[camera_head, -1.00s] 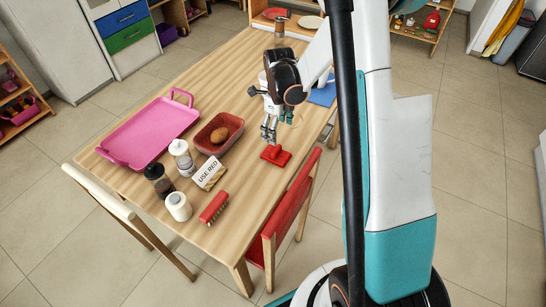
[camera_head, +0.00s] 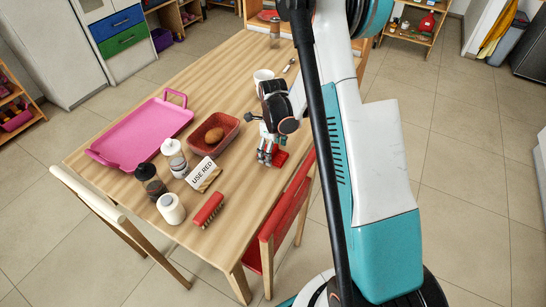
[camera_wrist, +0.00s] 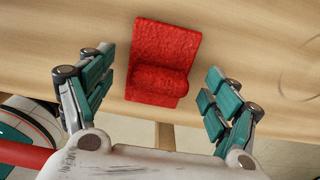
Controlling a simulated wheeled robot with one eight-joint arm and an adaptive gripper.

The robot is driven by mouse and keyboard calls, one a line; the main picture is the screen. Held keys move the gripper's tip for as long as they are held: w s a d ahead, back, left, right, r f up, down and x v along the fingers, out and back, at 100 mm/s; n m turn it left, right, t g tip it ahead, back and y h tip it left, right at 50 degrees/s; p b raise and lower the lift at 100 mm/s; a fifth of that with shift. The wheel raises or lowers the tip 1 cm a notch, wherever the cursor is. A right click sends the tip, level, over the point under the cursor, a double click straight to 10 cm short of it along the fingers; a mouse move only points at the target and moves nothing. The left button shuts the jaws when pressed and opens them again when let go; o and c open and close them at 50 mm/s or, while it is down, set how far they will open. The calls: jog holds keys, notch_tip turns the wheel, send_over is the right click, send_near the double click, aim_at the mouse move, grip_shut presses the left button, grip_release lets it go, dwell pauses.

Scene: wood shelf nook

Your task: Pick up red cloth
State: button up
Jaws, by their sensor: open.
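The red cloth (camera_wrist: 162,62) lies folded on the wooden table (camera_wrist: 60,25), close to the table's edge. In the wrist view it sits between and just beyond the fingertips of my gripper (camera_wrist: 156,88), which is open and empty. In the head view the cloth (camera_head: 281,158) is partly hidden behind my gripper (camera_head: 269,158), which is low over it. I cannot tell from these views whether the fingers touch the tabletop.
A red basket (camera_head: 226,122) holding a brown item, a "USE RED" sign (camera_head: 202,171) and a red brush (camera_head: 209,209) lie to the left. A pink tray (camera_head: 140,135) is farther left. A red chair (camera_head: 287,212) stands against the near edge.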

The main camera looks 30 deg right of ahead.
jog(key=shift+r, duration=0.1)
jog(key=shift+c, duration=0.6)
jog(key=shift+s, duration=0.1)
jog(key=c, duration=1)
jog(key=shift+c, duration=0.6)
jog(key=shift+r, duration=0.45)
jog(key=shift+c, duration=1.1)
notch_tip(320, 180, up, 19)
jog(key=p, duration=0.6)
